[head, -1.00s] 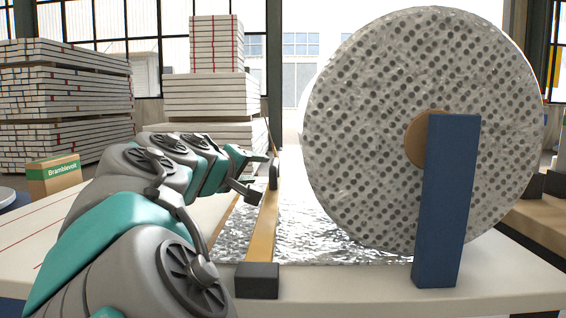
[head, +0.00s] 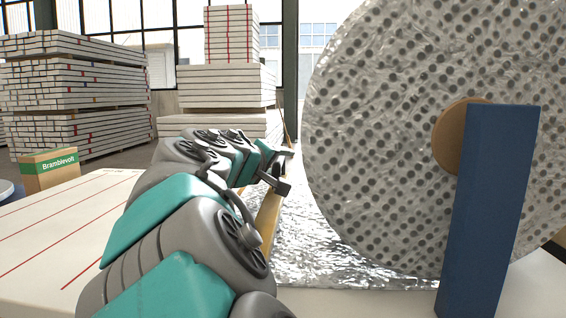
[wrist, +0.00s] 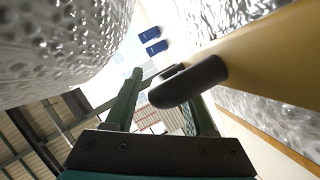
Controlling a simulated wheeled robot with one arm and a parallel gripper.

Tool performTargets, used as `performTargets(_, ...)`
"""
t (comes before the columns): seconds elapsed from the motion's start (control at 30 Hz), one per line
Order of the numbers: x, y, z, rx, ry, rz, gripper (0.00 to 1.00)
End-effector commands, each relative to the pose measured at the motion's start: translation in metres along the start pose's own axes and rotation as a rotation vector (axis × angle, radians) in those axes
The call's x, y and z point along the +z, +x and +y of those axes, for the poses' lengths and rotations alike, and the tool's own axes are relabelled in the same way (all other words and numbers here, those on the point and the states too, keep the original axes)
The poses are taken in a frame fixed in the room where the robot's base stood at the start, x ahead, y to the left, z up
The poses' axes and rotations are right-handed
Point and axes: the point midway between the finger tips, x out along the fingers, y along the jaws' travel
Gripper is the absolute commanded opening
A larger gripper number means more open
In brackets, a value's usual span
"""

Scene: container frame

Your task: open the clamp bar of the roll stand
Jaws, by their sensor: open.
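The roll stand carries a large silver foil roll with a dotted end face (head: 375,150) and a blue upright (head: 490,210) at its front. The yellow clamp bar (head: 267,226) lies across the foil sheet left of the roll, partly hidden by my arm. In the wrist view, the bar (wrist: 268,58) runs in from the right and a dark rounded handle (wrist: 188,83) sticks out from it. My gripper (head: 284,171) is open at the bar. In the wrist view, the handle crosses in front of the gap between my fingers (wrist: 162,98); I cannot tell if they touch it.
The pale table top with red lines (head: 60,235) is clear at left. The foil sheet (head: 315,245) lies under the bar. A Bramblevolt carton (head: 52,170) and stacked white boards (head: 75,95) stand behind. The roll stands close to the right of my gripper.

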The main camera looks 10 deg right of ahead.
Motion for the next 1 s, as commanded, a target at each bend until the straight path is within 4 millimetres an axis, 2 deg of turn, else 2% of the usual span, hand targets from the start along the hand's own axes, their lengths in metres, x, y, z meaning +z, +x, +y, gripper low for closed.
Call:
performTargets(0.2, 0.0000, 0.0000, 0.0000, 0.000, 0.000, 0.000, 0.52)
performTargets(0.67, 0.0002, -0.0001, 0.0000, 0.000, 0.000, -0.001, 0.01)
performTargets(1.0, 0.0002, -0.0001, 0.0000, 0.000, -0.001, -0.001, 0.00)
